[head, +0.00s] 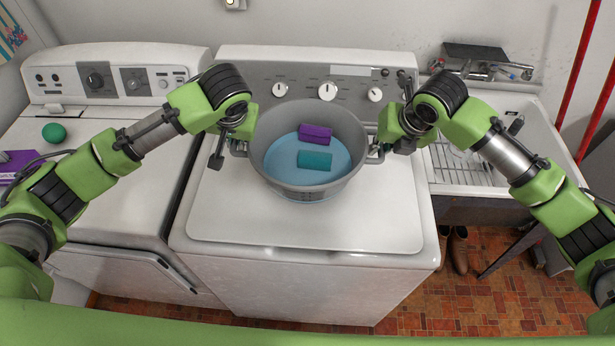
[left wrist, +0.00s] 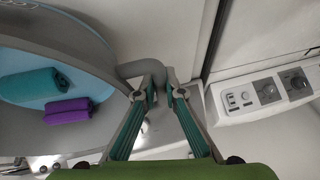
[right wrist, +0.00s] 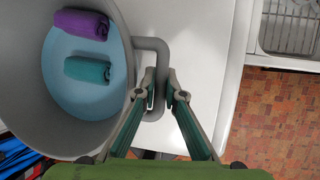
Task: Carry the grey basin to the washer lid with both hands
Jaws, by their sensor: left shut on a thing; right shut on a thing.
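The grey basin (head: 277,172) is upright over the middle of the white washer lid (head: 225,215); I cannot tell whether its base touches the lid. A purple rolled cloth (head: 316,133) and a teal rolled cloth (head: 314,159) lie on its light-blue inside bottom. My left gripper (head: 236,146) is shut on the basin's left handle, and the handle (left wrist: 143,68) shows between its fingers in the left wrist view. My right gripper (head: 381,149) is shut on the right handle, which also shows in the right wrist view (right wrist: 152,45). The fingertips are partly hidden in the head view.
The washer's control panel (head: 325,78) rises behind the basin. Another white machine (head: 125,195) stands at left, with a green ball (head: 54,133) and a purple item (head: 18,163) on it. A sink (head: 525,150) with a rack is at right. The front of the lid is bare.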

